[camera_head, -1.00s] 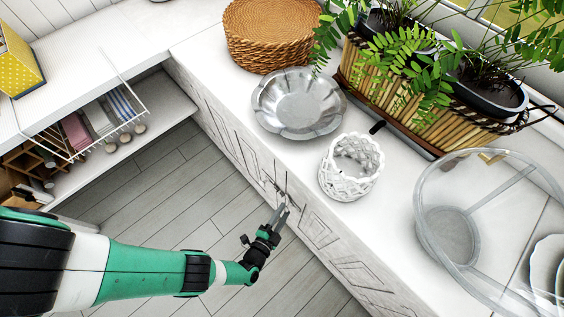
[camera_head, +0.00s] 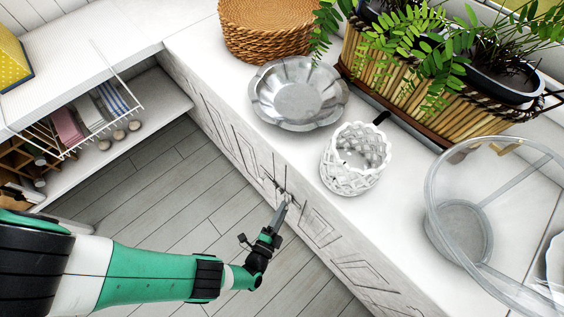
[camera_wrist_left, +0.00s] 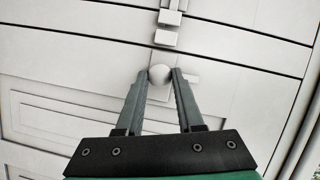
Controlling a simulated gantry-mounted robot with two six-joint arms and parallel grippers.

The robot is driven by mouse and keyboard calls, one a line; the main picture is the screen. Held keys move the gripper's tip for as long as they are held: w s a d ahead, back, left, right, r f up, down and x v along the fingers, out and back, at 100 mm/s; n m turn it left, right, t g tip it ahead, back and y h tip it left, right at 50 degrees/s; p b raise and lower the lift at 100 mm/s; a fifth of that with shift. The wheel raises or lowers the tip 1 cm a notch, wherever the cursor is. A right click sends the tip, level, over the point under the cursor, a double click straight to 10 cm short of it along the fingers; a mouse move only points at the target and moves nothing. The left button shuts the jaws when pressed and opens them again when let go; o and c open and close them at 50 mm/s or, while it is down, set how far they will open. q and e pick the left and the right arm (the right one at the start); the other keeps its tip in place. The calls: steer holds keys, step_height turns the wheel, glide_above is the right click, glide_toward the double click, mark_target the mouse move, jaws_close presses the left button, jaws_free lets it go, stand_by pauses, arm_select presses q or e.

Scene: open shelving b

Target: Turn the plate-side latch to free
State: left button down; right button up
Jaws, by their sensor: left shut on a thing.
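My left gripper (camera_head: 286,202) reaches the carved front of the white cabinet (camera_head: 323,232), below the counter edge. In the left wrist view its two fingertips (camera_wrist_left: 160,74) are shut on a small white round latch knob (camera_wrist_left: 160,69), one finger on each side. Another white latch piece (camera_wrist_left: 170,17) sits farther up the same front in that view. A silver scalloped plate (camera_head: 298,92) lies on the counter, up from the gripper in the head view. The fingers hide part of the knob's mount. My right gripper is not in view.
A white lattice basket (camera_head: 354,160), a woven basket (camera_head: 265,30), a planter (camera_head: 420,95) and a clear bowl (camera_head: 435,215) stand on the counter. A wire rack (camera_head: 130,106) hangs at the left. The floor (camera_head: 160,195) beside the cabinet is clear.

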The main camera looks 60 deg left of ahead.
arm_select(q)
steer(key=shift+m, duration=0.3)
steer(key=c, duration=0.5)
jaws_free()
steer(key=shift+c, duration=0.2)
steer(key=f+v, duration=0.1)
steer(key=v, duration=1)
steer(key=shift+s+d+r+p, duration=0.2)
steer(key=shift+s+r+p, duration=0.05)
steer(key=shift+r+p, duration=0.15)
